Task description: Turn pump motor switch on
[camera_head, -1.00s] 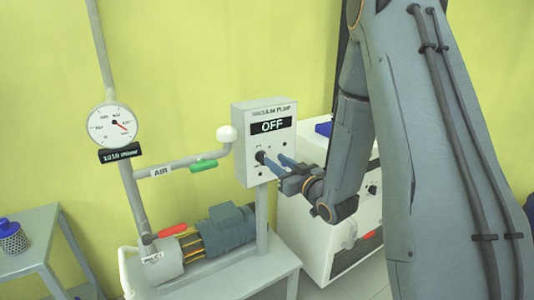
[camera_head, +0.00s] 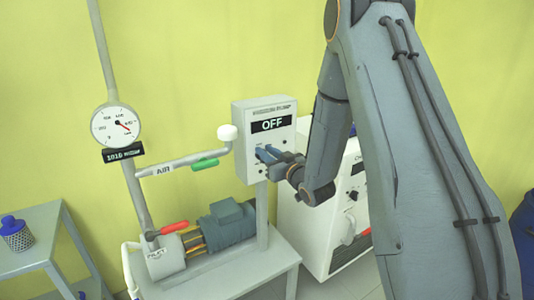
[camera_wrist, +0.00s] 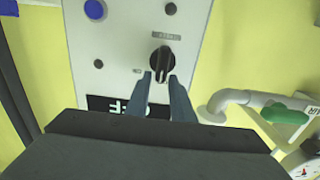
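The vacuum pump control box (camera_head: 282,107) is a grey panel on a post, and its display (camera_head: 272,124) reads OFF. In the wrist view the black rotary switch (camera_wrist: 162,60) sits on the panel with its grip bar near vertical in the picture. My gripper (camera_head: 259,153) is at the front of the panel and hides the switch in the head view. In the wrist view the two blue-grey fingers of my gripper (camera_wrist: 161,83) stand apart, one on each side of the switch's grip bar, with small gaps visible. Whether the tips touch the switch is unclear.
A blue button (camera_wrist: 94,9) and small dark knobs (camera_wrist: 171,8) are on the same panel. The air pipe with a green handle (camera_head: 205,163) runs left of the box. The pump motor (camera_head: 228,224) stands below. A white cabinet (camera_head: 318,235) is at right.

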